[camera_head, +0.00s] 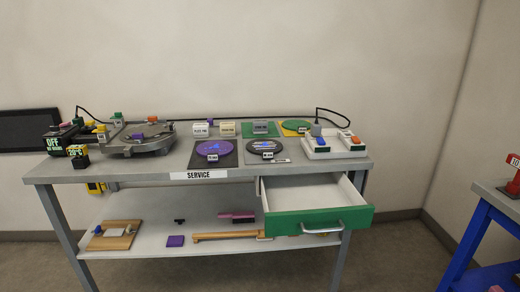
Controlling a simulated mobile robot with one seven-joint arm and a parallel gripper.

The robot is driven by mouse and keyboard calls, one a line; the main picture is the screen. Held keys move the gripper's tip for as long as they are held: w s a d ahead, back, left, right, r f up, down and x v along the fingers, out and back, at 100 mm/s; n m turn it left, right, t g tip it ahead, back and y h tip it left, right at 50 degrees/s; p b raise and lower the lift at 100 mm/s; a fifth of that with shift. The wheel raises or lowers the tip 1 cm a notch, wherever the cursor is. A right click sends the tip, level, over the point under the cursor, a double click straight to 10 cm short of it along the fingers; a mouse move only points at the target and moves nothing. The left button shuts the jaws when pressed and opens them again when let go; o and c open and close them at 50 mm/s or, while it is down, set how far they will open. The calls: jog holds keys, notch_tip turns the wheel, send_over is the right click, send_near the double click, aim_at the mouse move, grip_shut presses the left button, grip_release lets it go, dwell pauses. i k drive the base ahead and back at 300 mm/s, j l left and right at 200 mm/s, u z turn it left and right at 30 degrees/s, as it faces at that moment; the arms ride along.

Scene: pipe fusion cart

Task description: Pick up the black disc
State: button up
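A black disc (256,153) with a pale and blue pattern and a small white-and-black label lies on a square mat on the top of the grey service bench (120,171). It sits right of centre, just behind the open drawer. A purple disc (208,154) with a similar label lies on a dark mat (229,160) directly to its left. The two discs are apart. My gripper is not in view.
The green-fronted drawer (320,219) stands open and empty toward me. A white switch box (346,152) is right of the black disc; a round grey machine (133,147) stands left. Small labelled blocks and a green disc (295,125) are behind. A blue-framed table (470,238) is at right.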

aim_at(265, 148)
jog(key=i+j+z, duration=0.15)
jog(key=i+j, duration=0.2)
jog(key=i+j+z, duration=0.15)
jog(key=i+j, duration=0.15)
jog(key=j, duration=0.2)
jog(key=i+j+z, duration=0.1)
jog(key=i+j, duration=0.2)
jog(key=j, duration=0.15)
jog(key=i+j+z, duration=0.2)
jog(key=i+j, duration=0.4)
jog(key=i, duration=0.25)
